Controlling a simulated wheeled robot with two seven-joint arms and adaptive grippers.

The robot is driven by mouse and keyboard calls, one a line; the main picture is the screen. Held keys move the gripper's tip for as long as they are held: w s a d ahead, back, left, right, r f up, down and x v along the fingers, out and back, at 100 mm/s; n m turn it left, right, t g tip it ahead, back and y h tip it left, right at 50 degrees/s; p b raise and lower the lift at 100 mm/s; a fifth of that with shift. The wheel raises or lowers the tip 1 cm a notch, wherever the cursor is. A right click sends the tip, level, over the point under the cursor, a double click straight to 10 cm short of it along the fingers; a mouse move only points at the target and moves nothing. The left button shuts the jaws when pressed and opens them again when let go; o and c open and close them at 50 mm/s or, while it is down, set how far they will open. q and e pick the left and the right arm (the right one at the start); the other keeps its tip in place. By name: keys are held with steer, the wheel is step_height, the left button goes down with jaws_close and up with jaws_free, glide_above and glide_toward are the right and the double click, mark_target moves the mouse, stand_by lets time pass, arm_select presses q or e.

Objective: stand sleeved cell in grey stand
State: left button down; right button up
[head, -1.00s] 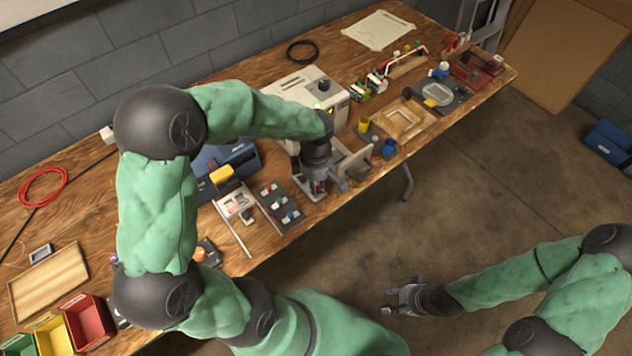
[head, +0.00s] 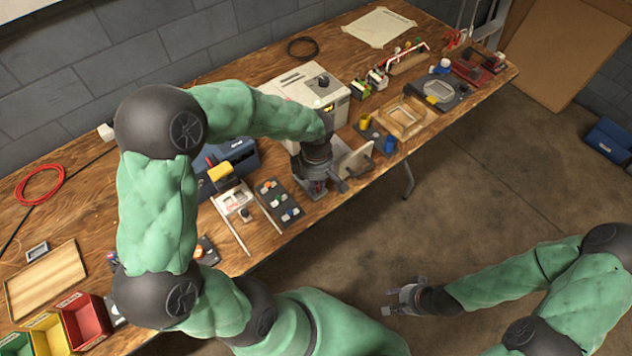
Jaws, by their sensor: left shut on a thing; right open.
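My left gripper (head: 322,186) is low over the front of the workbench, pointing down, in front of the cream machine. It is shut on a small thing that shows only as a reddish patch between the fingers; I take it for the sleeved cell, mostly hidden. A light grey plate-like piece (head: 311,193) shows just under and beside the fingers and may be the grey stand. I cannot tell whether the held thing touches it. My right gripper (head: 397,299) is open and empty, out over the floor, away from the bench.
The cream machine (head: 300,84) stands behind my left gripper and an upright pale panel (head: 356,162) to its right. A dark tray with coloured pieces (head: 278,201) lies left. A yellow cup (head: 364,121) and wooden frame (head: 405,117) are further right.

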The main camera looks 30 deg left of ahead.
arm_select(q)
steer(key=shift+f+b, duration=0.3)
steer(key=shift+b, duration=0.05)
stand_by(0.5)
steer(key=c, duration=1)
jaws_free()
steer(key=shift+c, duration=0.2)
steer(key=shift+r, duration=0.15)
steer(key=shift+r+p, duration=2.45)
steer(key=shift+r, duration=0.95)
steer(key=shift+s+f, duration=0.1)
